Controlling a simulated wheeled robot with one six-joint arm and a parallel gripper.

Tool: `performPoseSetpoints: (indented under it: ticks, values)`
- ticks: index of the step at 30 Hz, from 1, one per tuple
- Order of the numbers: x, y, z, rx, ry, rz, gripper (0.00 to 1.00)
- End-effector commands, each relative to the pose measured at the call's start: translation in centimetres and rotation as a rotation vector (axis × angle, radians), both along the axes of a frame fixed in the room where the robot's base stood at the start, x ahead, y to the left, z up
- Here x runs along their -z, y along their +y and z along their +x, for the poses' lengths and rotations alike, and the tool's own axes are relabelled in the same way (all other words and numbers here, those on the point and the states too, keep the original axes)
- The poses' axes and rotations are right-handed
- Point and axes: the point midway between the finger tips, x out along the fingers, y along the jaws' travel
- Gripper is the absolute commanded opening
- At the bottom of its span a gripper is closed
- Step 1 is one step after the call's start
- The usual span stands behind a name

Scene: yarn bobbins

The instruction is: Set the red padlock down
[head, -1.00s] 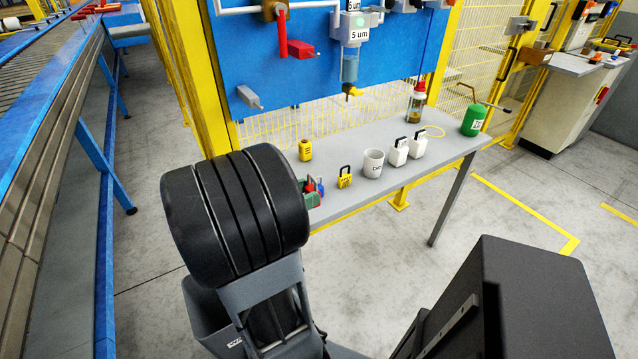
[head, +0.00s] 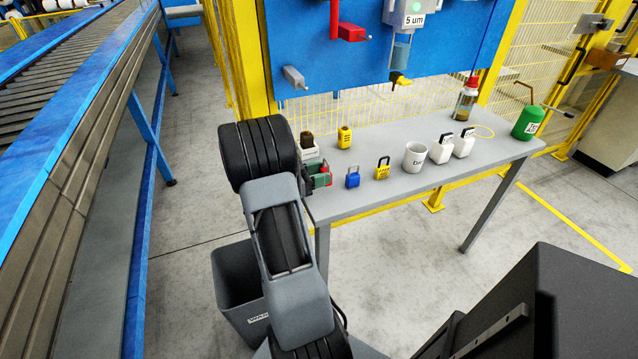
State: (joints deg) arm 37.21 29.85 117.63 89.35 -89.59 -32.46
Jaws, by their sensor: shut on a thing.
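I cannot make out the red padlock for certain. Small red parts (head: 327,179) show at a green object (head: 316,169) on the left end of the grey table (head: 400,198), partly behind my arm. Whether they belong to the padlock I cannot tell. My gripper is hidden behind the black joint of my arm, which covers the table's left end. A blue padlock (head: 352,179) and a yellow padlock (head: 382,170) stand upright near the table's front edge.
A grey bin (head: 236,290) is below left. A conveyor (head: 85,130) runs along the left.

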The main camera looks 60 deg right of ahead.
Motion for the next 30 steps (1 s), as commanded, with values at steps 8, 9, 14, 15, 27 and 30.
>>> performPoseSetpoints:
  ticks: [8,9,14,15,27,30]
  values:
    - [3.2,-0.2,0.3,0.000,0.003,0.002,0.19]
    - [3.5,-0.2,0.3,0.000,0.003,0.002,0.19]
    - [3.5,-0.2,0.3,0.000,0.000,0.000,0.19]
    - [3.5,-0.2,0.3,0.000,0.000,0.000,0.19]
    - [3.9,-0.2,0.3,0.000,0.000,0.000,0.59]
    - [3.9,-0.2,0.3,0.000,0.001,0.001,0.69]
